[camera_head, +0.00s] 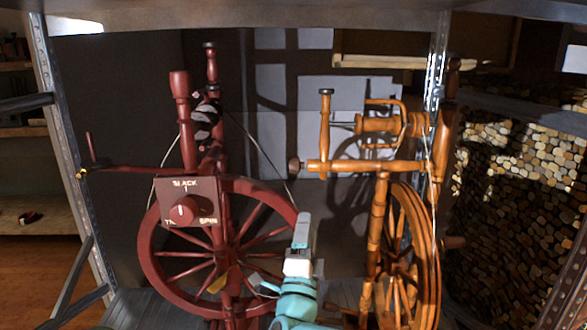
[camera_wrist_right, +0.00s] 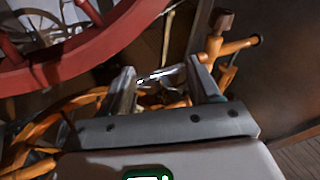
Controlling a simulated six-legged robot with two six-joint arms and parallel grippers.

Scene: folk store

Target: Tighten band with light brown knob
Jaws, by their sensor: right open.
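The light brown spinning wheel (camera_head: 376,235) stands right of centre in the head view. A brown knob (camera_head: 295,165) sits at the left end of its horizontal bar (camera_head: 350,166). A pale band (camera_head: 433,150) runs down near its wheel. My right gripper (camera_head: 302,232) points up, lower than the knob and apart from it, between the two spinning wheels. In the right wrist view, its jaws (camera_wrist_right: 165,83) are apart with nothing clearly held. A brown knob (camera_wrist_right: 224,20) on an orange wooden part shows beyond the right finger; I cannot tell if it is the same knob. My left gripper is not in view.
A dark red spinning wheel (camera_head: 150,250) stands close on the left, with a red dial panel (camera_head: 187,202) marked "SLACK". Its rim (camera_wrist_right: 90,50) crosses the upper left wrist view. A metal shelf post (camera_head: 75,170) stands far left. Stacked logs (camera_head: 520,190) are at the right.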

